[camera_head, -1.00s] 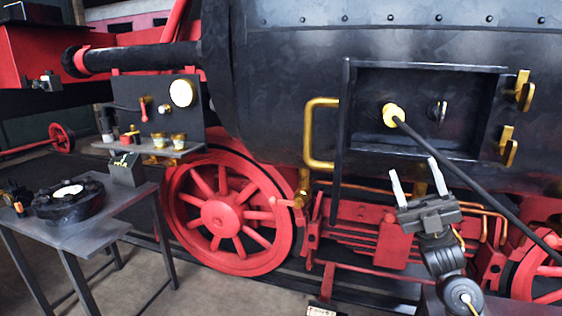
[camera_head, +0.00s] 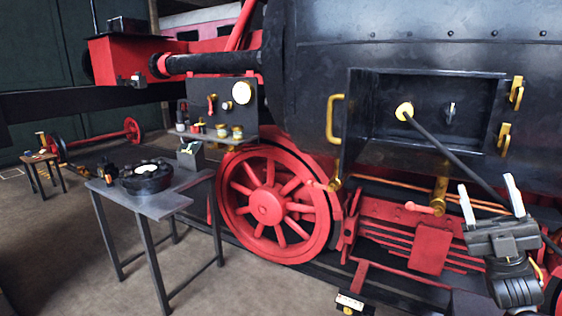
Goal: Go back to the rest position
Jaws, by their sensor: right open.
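My right gripper (camera_head: 490,203) shows at the lower right with its two pale fingers spread apart. It is open and empty, pointing up in front of the locomotive's lower side. A black rod with a brass end (camera_head: 440,146) runs behind it from the recessed box (camera_head: 385,105) in the locomotive's flank down to the right. The gripper overlaps the rod's lower part in the picture; I cannot tell how far apart they are. My left gripper is not in view.
A grey table (camera_head: 150,204) with a round black part (camera_head: 146,177) stands at the left. A red spoked wheel (camera_head: 268,208) and a shelf with small jars (camera_head: 212,136) are behind it. A small wooden table (camera_head: 38,158) stands farther back. The floor (camera_head: 70,255) at lower left is clear.

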